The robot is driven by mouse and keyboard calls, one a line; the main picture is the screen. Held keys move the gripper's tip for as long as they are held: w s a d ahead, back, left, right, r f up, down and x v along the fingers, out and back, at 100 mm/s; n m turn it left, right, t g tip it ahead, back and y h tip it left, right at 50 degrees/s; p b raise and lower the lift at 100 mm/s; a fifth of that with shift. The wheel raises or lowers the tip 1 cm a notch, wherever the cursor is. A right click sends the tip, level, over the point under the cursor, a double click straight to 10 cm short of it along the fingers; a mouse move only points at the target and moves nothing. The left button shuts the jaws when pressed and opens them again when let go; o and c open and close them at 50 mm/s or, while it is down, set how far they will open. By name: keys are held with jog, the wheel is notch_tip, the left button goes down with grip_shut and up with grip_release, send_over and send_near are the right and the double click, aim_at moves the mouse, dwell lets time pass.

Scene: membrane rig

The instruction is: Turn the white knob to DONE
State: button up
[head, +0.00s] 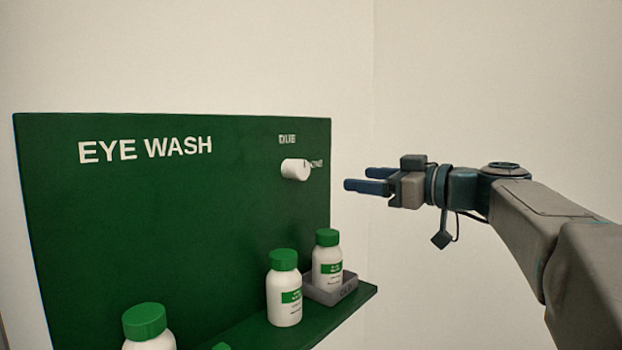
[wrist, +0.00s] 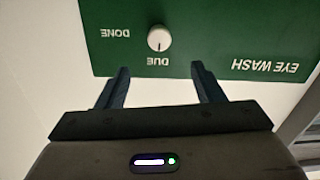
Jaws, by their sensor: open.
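The white knob (head: 295,169) sticks out from the upper right of the green EYE WASH panel (head: 150,220). The wrist view shows the knob (wrist: 158,37) face-on, with the panel lettering upside down. Its dark mark points towards the DUE label (wrist: 158,61). The DONE label (wrist: 115,33) is to the knob's left in that view, and to its right in the head view (head: 317,163). My gripper (head: 357,178) is open and empty, to the right of the knob and apart from it. In the wrist view its fingers (wrist: 160,73) point towards the knob.
A green shelf (head: 352,306) runs below the panel. On it stand a white bottle with a green cap (head: 284,290), and another bottle (head: 327,258) in a grey tray (head: 345,291). A further bottle (head: 146,325) is at lower left. The space between gripper and knob looks clear.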

aim_at(304, 169)
jog(key=p+x, duration=0.1)
jog(key=x, duration=0.3)
jog(key=p+x, duration=0.1)
jog(key=x, duration=0.4)
jog(key=r+p+x, duration=0.1)
jog(key=x, duration=0.3)
jog(key=shift+w+a+p, duration=0.3)
jog(key=shift+p, duration=0.1)
jog(key=shift+f, duration=0.1)
jog(key=c, duration=1)
